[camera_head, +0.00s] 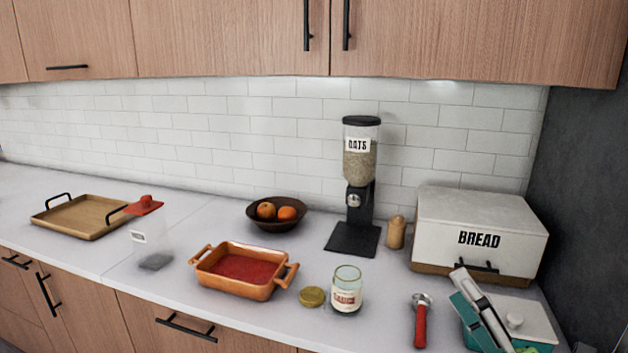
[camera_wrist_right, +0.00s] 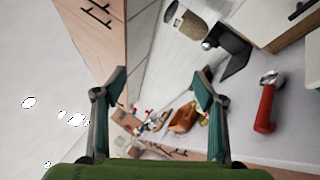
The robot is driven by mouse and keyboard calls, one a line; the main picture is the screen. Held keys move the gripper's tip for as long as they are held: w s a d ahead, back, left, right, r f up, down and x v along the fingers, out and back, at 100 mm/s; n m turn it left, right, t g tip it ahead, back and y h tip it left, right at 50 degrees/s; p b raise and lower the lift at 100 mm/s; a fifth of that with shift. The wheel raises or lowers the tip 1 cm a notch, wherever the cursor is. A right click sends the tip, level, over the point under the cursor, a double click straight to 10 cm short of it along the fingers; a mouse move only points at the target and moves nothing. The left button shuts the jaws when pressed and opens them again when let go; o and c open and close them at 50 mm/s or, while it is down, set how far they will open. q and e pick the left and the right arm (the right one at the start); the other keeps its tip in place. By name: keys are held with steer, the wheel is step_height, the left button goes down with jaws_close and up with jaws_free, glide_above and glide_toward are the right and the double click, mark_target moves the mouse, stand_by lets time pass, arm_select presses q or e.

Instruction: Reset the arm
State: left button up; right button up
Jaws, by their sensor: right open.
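My right gripper (camera_head: 482,310) shows at the lower right of the head view, with teal finger pads and grey links. It is over the counter's front right, in front of the bread box. In the right wrist view my right gripper (camera_wrist_right: 160,95) has its two fingers spread wide, with nothing held between them. My left gripper is in neither view.
The white bread box (camera_head: 480,230) stands behind my gripper. A red-handled tool (camera_head: 421,322), an open jar (camera_head: 347,292), a gold lid (camera_head: 312,296), an orange baking dish (camera_head: 240,290) and an oats dispenser (camera_head: 360,180) are to its left. A lidded white container (camera_head: 535,325) is beside it.

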steer(key=s+d+f+m+g+h, duration=0.3)
steer(key=d+f+m+h, duration=0.25)
steer(key=f+m, duration=0.4)
steer(key=s+d+f+m+g+h, duration=0.2)
steer(key=d+f+m+g+h, duration=0.2)
steer(key=f+m+h, duration=0.45)
steer(key=s+a+f+m+g+y, duration=0.45)
steer(key=s+a+f, duration=0.25)
steer(key=s+f, duration=0.25)
steer(key=s+a+f+m+g+y, duration=0.3)
steer(key=s+a+f+g, duration=0.3)
steer(key=s+f, duration=0.35)
step_height(320, 180, down, 25)
steer(key=s+g, duration=0.1)
steer(key=s, duration=0.1)
steer(key=s+d+f+g, duration=0.1)
steer(key=s+d+f, duration=0.2)
steer(key=s+f, duration=1.3)
steer(key=shift+s+n+h, duration=0.35)
steer(key=shift+s+n, duration=0.1)
steer(key=shift+s, duration=0.2)
